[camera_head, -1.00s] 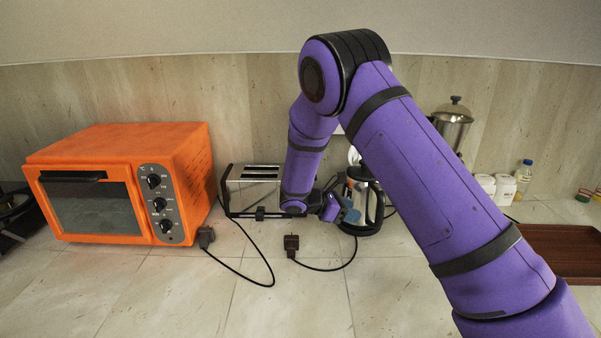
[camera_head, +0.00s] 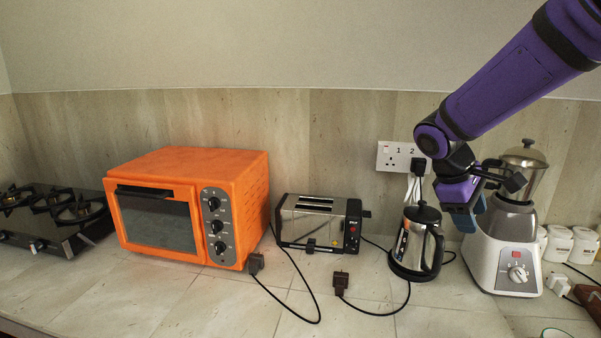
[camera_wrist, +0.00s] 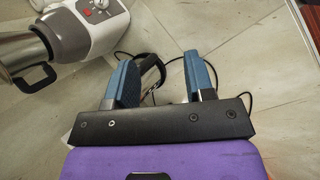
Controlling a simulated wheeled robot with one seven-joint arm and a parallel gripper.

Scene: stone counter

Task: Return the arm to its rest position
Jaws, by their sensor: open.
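My purple arm reaches in from the upper right of the head view. My gripper (camera_head: 466,218) hangs in the air in front of the blender (camera_head: 508,245), up and to the right of the kettle (camera_head: 412,244). In the wrist view its two blue fingers (camera_wrist: 162,74) stand wide apart, and I see nothing held between them. The kettle, partly hidden, shows beyond the fingers there. The blender also shows at the upper left of the wrist view (camera_wrist: 88,22).
An orange oven (camera_head: 190,207), a toaster (camera_head: 315,224) and a gas hob (camera_head: 50,215) stand to the left. A wall socket (camera_head: 400,157) has a black plug in it. Dark plugs (camera_head: 341,284) with cords lie on the counter. White canisters (camera_head: 570,243) stand at the right.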

